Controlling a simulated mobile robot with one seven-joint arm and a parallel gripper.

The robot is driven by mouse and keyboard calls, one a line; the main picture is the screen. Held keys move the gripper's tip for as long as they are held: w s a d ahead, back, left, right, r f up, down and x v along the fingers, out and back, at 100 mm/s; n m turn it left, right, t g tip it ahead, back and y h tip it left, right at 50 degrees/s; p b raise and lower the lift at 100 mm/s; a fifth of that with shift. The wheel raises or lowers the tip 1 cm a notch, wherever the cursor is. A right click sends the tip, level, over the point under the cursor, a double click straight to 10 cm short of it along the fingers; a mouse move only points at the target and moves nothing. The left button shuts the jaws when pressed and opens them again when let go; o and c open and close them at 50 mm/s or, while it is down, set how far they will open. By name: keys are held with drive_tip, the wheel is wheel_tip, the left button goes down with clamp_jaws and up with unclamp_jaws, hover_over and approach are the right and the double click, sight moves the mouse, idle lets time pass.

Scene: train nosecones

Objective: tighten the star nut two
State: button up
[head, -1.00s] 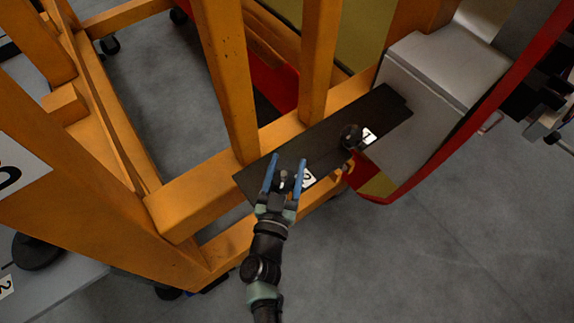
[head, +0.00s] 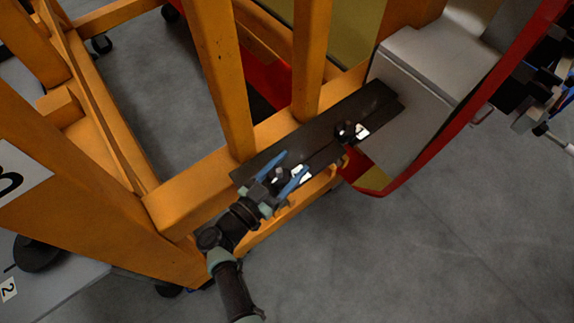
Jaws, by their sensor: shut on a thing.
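A dark flat plate (head: 322,135) lies along an orange beam and carries two star nuts. Star nut two (head: 278,174) is a dark knob near the plate's lower left end, beside a white label (head: 301,173). My gripper (head: 285,168) reaches it from the lower left, its blue fingers on either side of the knob and shut on it. The fingers partly hide the nut and the label. Star nut one (head: 345,130) is a dark knob farther up the plate, with its own white label (head: 362,131).
Orange frame posts (head: 312,60) rise just behind the plate. A grey block (head: 420,90) and a red curved edge (head: 455,140) stand at the plate's right end. Grey floor (head: 430,260) is open at lower right.

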drive_tip(key=shift+h, duration=0.3)
drive_tip(key=o, duration=1.4)
drive_tip(key=b+v, duration=0.1)
drive_tip(key=v, duration=0.5)
drive_tip(key=b+v, duration=0.1)
drive_tip(key=v, duration=0.6)
drive_tip(key=shift+r+b, duration=0.2)
drive_tip(key=shift+b, duration=0.15)
drive_tip(key=shift+w, duration=0.15)
